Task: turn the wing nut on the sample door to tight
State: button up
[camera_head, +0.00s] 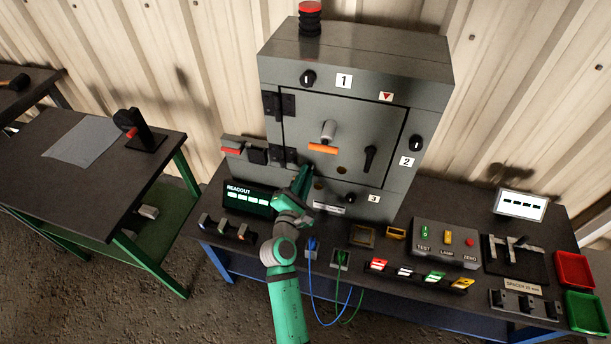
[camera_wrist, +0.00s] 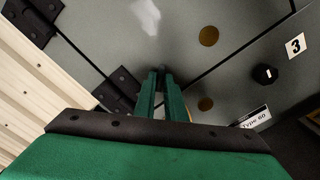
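The sample door (camera_head: 305,112) is the grey, shut front panel of the cabinet, hinged at left; part of it shows in the wrist view (camera_wrist: 175,55). It carries an orange bar (camera_head: 322,148) below a grey cylinder (camera_head: 328,130), and a black lever (camera_head: 370,158) at right. The orange bar looks most like the wing nut, but I cannot tell for sure. It does not show clearly in the wrist view. My gripper (camera_head: 307,172) is in front of the door's lower left; in the wrist view its green fingers (camera_wrist: 160,72) are close together with nothing visible between them.
Black hinges (camera_head: 279,104) line the door's left edge. A readout box (camera_head: 248,200), coloured blocks and a button box (camera_head: 445,245) stand on the bench. Blue and green cables (camera_head: 312,280) hang near my arm. Brass discs (camera_wrist: 205,103) are close to the fingers.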

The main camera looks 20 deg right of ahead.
grip_shut()
jog(key=m, duration=2.5)
jog(key=shift+s+m, duration=0.1)
jog(key=shift+m, duration=0.2)
dwell(0.5)
jog(key=o, duration=0.7)
grip_release()
